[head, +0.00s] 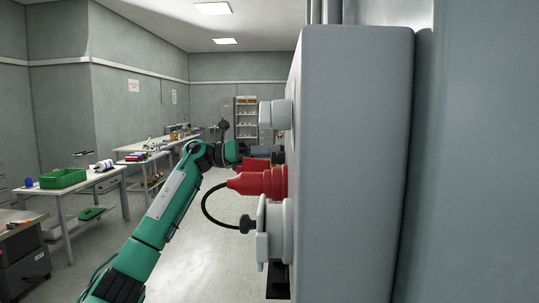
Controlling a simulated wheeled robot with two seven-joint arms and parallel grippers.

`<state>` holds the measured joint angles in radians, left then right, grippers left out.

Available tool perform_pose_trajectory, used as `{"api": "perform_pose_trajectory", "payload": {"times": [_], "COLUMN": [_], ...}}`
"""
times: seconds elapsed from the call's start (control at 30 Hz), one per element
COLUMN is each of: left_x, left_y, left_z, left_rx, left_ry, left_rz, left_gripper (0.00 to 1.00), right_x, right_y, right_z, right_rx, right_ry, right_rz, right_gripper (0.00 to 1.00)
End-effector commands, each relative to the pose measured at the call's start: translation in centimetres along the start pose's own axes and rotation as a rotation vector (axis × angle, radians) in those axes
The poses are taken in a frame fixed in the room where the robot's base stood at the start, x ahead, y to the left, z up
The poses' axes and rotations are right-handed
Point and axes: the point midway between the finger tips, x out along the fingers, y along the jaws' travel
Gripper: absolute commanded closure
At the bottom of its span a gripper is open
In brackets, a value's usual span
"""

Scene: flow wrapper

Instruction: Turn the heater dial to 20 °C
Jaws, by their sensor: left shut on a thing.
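My left arm comes in from the lower left, and its gripper (272,157) points right at the front face of a large grey box (355,160). The gripper is shut on a small part at that face, taken to be the heater dial. The fingers and the edge-on view hide most of this part. No scale, pointer or temperature mark can be read. The gripper is just above a red plug (262,182) and below a pale round fitting (275,114) on the same face. My right gripper is not in view.
A pale socket (273,230) with a black plug and looping cable (208,210) juts out under the red plug. The box and wall fill the right side. Tables with a green crate (62,178) stand at the left. The floor (185,265) between is clear.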

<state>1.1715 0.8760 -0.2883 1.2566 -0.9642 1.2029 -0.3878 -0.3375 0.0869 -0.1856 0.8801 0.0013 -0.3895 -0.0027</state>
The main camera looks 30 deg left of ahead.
Motion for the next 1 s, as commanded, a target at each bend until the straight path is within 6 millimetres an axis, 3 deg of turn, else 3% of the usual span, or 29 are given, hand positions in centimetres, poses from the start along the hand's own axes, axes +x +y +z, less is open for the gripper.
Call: {"api": "perform_pose_trajectory", "payload": {"times": [0.37, 0.83, 0.87, 0.97, 1.0], "left_x": [0.1, 0.1, 0.1, 0.1, 0.1], "left_y": [0.1, 0.1, 0.1, 0.1, 0.1], "left_z": [-0.2, -0.2, -0.2, -0.2, -0.2], "left_rx": [0.127, 0.140, 0.140, 0.140, 0.140], "left_ry": [0.013, 0.015, 0.015, 0.014, 0.014], "left_rz": [-0.008, -0.009, -0.009, -0.009, -0.009], "left_gripper": [0.94, 0.94, 0.69, 0.50, 0.49], "right_x": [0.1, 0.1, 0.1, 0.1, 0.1], "right_y": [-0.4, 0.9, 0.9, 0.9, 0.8], "right_z": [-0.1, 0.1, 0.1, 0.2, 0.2], "right_rx": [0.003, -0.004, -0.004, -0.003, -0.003], "right_ry": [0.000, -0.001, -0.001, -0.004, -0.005], "right_rz": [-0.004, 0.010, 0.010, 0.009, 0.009], "right_gripper": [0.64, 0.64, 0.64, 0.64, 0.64]}}
